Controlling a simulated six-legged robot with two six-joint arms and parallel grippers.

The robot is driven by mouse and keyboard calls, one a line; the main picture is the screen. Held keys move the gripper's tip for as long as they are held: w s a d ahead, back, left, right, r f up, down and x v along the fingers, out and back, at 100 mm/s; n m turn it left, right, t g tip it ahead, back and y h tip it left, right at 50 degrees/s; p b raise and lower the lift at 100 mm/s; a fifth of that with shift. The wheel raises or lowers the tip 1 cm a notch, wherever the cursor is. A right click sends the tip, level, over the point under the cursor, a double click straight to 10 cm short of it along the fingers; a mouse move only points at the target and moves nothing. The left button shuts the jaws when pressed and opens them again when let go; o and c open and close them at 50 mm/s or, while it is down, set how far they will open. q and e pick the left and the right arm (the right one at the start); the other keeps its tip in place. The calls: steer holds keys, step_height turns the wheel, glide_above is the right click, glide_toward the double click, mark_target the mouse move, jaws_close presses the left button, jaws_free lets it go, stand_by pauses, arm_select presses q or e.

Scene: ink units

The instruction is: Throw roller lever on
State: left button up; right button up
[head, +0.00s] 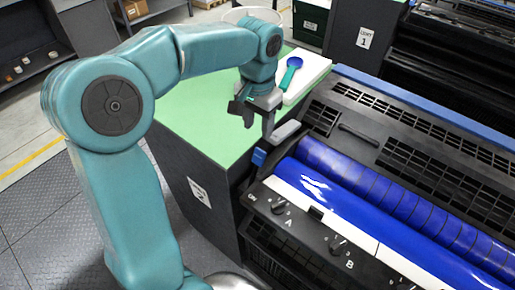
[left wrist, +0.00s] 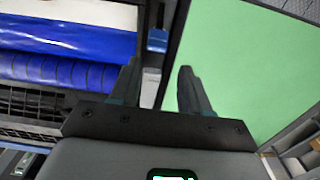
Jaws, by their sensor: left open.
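A blue block (head: 259,157) sits on the near left corner of the black ink unit, beside the green-topped cabinet. A pale grey lever-like piece (head: 286,131) lies just behind it; I cannot tell for sure which is the roller lever. My left gripper (head: 258,122) is open, pointing down above this corner, close to the grey piece. In the left wrist view the blue block (left wrist: 157,40) shows beyond the open fingers (left wrist: 159,70), and a grey part (left wrist: 150,86) shows between them. Contact cannot be made out. My right gripper is not in view.
Blue rollers (head: 385,205) run along the ink unit, with knobs marked A (head: 279,206) and B (head: 337,245) in front. The green cabinet top (head: 205,120) is mostly clear; a white tray (head: 310,70) with a blue-headed, teal-handled tool (head: 291,72) stands at its back.

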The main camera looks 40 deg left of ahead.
mark_target(259, 152)
arm_select(q)
step_height(259, 152, down, 10)
steer(key=shift+d+r, duration=0.1)
steer(key=shift+d, duration=0.05)
steer(key=shift+w+d+f, duration=0.15)
steer(key=shift+f, duration=0.2)
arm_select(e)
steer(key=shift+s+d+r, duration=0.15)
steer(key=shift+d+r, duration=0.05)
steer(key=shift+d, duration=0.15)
arm_select(q)
steer(key=shift+c, duration=1.2)
jaws_close()
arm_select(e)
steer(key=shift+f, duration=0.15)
